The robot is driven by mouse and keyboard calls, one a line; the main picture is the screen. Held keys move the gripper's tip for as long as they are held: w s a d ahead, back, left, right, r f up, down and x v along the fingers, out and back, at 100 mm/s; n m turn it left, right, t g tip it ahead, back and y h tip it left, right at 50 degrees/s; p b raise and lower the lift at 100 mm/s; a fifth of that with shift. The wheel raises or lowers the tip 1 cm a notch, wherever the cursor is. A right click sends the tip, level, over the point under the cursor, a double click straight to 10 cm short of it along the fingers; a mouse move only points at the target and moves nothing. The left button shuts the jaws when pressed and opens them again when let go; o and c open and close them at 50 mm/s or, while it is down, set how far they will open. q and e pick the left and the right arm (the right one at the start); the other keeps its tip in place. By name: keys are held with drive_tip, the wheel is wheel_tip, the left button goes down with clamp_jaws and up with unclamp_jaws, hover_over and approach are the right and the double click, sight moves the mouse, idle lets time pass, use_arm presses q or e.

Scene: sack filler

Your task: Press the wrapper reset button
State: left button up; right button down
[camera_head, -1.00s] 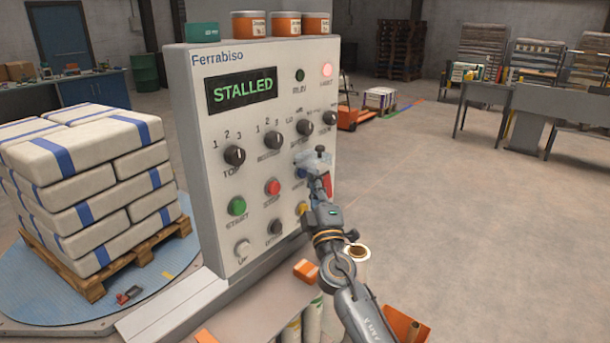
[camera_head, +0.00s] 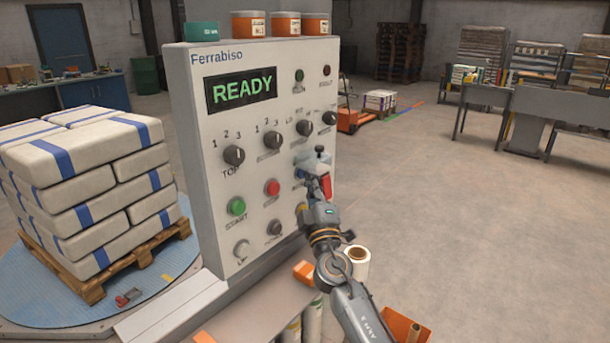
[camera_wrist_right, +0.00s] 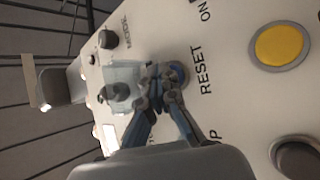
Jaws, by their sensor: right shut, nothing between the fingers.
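The wrapper control panel (camera_head: 210,180) faces me in the head view. Its display (camera_head: 241,88) reads READY and the fault light (camera_head: 327,70) is dark. The blue reset button (camera_wrist_right: 178,75) shows beside the word RESET in the right wrist view, partly hidden by my fingers. My right gripper (camera_wrist_right: 160,80) is shut and empty, its tips at the button; whether they still touch it I cannot tell. A clear cover (camera_wrist_right: 122,75) stands beside the fingertips. My left gripper is not in view.
A yellow button (camera_wrist_right: 279,45) sits near the reset button. The green start button (camera_head: 236,206) and red stop button (camera_head: 272,187) are to the left of my arm. Stacked sacks (camera_head: 85,190) stand on a pallet at left. The floor at right is open.

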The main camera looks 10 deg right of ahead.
drive_tip(key=shift+s, duration=0.1)
idle(0.4)
drive_tip(key=shift+s+d, duration=0.45)
drive_tip(key=shift+s, duration=0.15)
drive_tip(key=shift+p, duration=0.35)
drive_tip(key=shift+s+d+p, duration=0.3)
drive_tip(key=shift+s+d, duration=0.5)
drive_tip(key=shift+s, duration=0.2)
drive_tip(key=shift+s+d+p, duration=0.3)
drive_tip(key=shift+s+d, duration=0.45)
drive_tip(key=shift+s, duration=0.25)
